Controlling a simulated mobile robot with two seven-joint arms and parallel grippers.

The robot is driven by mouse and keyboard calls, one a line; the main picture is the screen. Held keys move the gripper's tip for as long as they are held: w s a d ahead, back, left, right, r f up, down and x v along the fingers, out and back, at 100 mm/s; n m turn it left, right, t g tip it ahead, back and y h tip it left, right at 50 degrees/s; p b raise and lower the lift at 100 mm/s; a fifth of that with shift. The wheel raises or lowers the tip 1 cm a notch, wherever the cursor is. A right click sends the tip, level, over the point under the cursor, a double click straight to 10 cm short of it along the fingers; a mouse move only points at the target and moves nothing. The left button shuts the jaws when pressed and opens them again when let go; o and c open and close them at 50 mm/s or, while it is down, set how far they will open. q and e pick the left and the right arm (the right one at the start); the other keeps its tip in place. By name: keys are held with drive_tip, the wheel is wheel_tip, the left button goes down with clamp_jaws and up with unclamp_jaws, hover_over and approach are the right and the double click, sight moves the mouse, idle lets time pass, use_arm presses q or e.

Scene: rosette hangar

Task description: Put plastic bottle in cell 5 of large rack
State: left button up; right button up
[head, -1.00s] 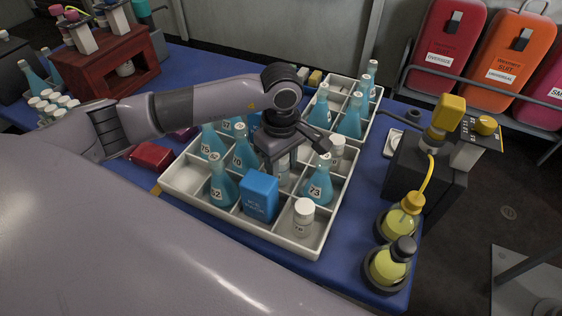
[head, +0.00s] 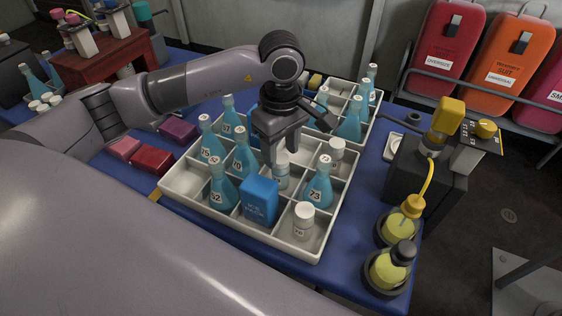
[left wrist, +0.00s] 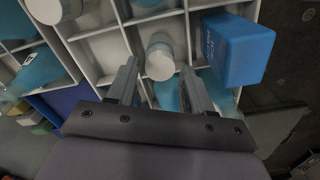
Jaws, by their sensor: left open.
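The large rack (head: 277,244) is a white tray divided into cells on the blue table. A white-capped plastic bottle (head: 281,174) stands upright in a middle cell, behind a blue box. My left gripper (head: 281,146) is open just above this bottle. In the left wrist view, the bottle's cap (left wrist: 159,62) lies between and beyond the open fingers (left wrist: 160,75). Similar white-capped bottles stand at the rack's front right (head: 303,220) and right side (head: 336,150). I cannot read cell numbers. My right gripper is not in view.
Blue flasks (head: 222,188) and the blue box (head: 260,200) fill neighbouring cells. The rack's left corner cell (head: 186,181) is empty. A smaller rack (head: 369,125) stands behind. Yellow flasks (head: 389,268) and a dark device (head: 425,180) stand to the right.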

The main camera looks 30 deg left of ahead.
use_arm(q)
wheel_tip(320, 180, up, 6)
drive_tip(key=shift+r, duration=0.15)
drive_tip(key=shift+s, duration=0.1)
idle(0.5)
